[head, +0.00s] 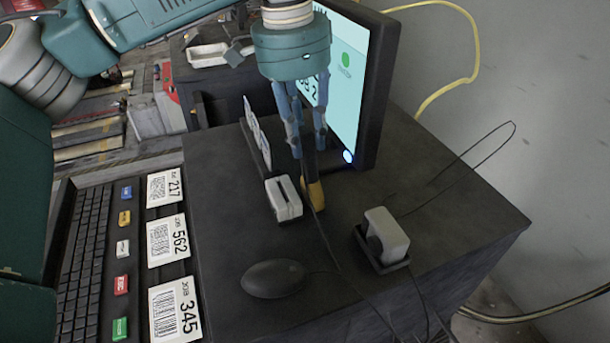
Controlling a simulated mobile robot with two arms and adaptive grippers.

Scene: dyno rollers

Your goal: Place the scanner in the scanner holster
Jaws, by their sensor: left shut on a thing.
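My left gripper (308,143) points down in front of the monitor. It is shut on the scanner (314,192), a dark piece with a yellow lower end, held upright. A thin dark cable runs from near its lower end across the desk top. A white block with a dark slot (284,199) sits just left of the scanner; whether they touch is unclear. A pale grey box-shaped piece in a black base (384,234) stands further right and nearer. I cannot tell for sure which of these two is the scanner holster. My right gripper is not in view.
The monitor (349,80) stands right behind the gripper. A standing white card (257,133) is at left. A black mouse (274,279) lies in front. A keyboard (85,240) and barcode labels (168,238) line the left. The desk's right side (465,215) is mostly clear.

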